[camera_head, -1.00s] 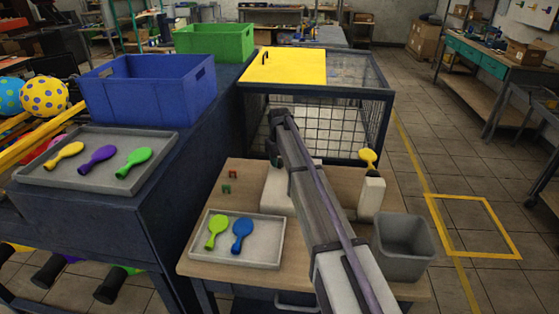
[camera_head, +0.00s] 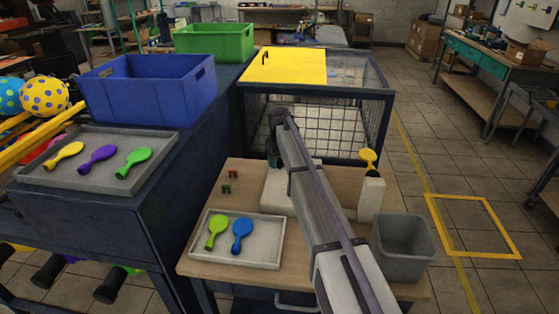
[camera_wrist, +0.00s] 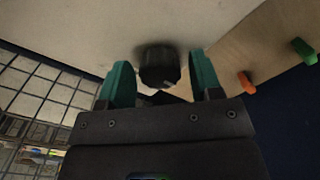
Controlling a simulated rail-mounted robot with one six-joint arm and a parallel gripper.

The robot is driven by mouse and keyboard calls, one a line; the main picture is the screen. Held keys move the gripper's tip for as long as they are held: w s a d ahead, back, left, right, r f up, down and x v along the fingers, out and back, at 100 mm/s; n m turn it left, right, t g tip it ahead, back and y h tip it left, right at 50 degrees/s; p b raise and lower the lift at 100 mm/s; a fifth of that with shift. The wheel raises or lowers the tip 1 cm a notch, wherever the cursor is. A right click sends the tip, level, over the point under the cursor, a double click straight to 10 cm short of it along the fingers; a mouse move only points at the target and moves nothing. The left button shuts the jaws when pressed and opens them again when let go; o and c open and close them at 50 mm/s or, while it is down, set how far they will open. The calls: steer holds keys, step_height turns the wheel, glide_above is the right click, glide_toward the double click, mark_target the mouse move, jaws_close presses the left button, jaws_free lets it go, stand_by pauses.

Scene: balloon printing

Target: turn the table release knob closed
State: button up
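The black ridged knob (camera_wrist: 159,66) sticks out of a pale face in the wrist view. My gripper (camera_wrist: 161,76) is open, with one teal finger on each side of the knob. Gaps show between the fingers and the knob, so it is not gripped.
A green peg (camera_wrist: 304,50) and an orange peg (camera_wrist: 246,82) stand on the wood nearby. A mesh cage (camera_head: 375,110) stands behind the table. A tray (camera_head: 265,255) with two balloons and a grey bin (camera_head: 404,262) flank my arm.

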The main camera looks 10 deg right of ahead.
mark_target(279, 160)
steer(key=shift+o, duration=0.4)
step_height(279, 160, up, 11)
steer(key=p, duration=1)
steer(key=shift+p, duration=0.4)
steer(key=shift+f, duration=0.15)
steer(key=s+m, duration=0.5)
steer(key=s, duration=3.5)
steer(key=shift+m, duration=0.3)
